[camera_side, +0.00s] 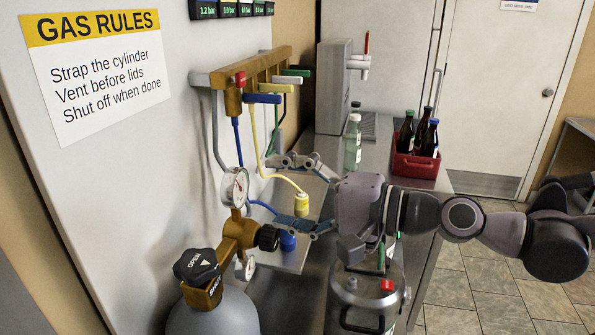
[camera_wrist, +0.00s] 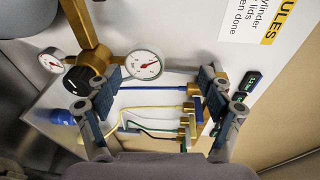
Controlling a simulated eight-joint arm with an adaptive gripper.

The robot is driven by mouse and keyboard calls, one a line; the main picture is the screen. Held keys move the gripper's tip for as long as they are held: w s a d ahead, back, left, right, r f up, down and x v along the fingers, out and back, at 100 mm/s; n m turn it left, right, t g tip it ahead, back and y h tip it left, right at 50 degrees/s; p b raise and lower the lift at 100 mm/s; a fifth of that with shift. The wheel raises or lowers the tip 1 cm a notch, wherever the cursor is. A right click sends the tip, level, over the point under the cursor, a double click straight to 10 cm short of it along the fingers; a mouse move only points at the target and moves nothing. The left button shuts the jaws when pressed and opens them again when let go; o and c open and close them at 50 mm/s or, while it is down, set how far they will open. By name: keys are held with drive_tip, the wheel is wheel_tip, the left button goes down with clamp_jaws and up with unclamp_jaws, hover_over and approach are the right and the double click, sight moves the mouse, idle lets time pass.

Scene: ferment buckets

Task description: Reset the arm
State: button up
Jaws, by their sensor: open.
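My gripper (camera_side: 281,191) is open, with its two fingers spread wide and nothing between them. It points left toward the gas manifold on the wall. In the wrist view my gripper (camera_wrist: 160,80) also shows open, a finger at each side. A yellow connector (camera_side: 302,203) on a yellow hose hangs between the fingers in the side view; I cannot tell its depth relative to them. A blue connector (camera_side: 288,241) stands below the lower finger. The brass manifold (camera_side: 262,82) is above and behind the gripper, with several coloured valve handles.
A gas cylinder (camera_side: 213,312) with regulator and gauge (camera_side: 236,187) stands front left. A metal keg (camera_side: 366,298) is below my wrist. A red crate (camera_side: 416,165) of dark bottles and a clear bottle (camera_side: 352,143) stand behind on the counter. Free floor lies at right.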

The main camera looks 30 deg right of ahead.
drive_tip(key=s+d+f+n+g+h, duration=0.3)
drive_tip(key=d+f, duration=0.5)
drive_tip(key=d, duration=0.5)
drive_tip(key=s+d+f+n+g+h, duration=0.3)
drive_tip(key=s+d+f+n+h, duration=0.3)
drive_tip(key=d, duration=0.7)
wheel_tip(320, 180, down, 3)
drive_tip(key=shift+s+r+n+g+h, duration=0.1)
drive_tip(key=shift+s+n+g+h, duration=0.3)
drive_tip(key=shift+n, duration=0.7)
drive_tip(key=shift+w, duration=0.1)
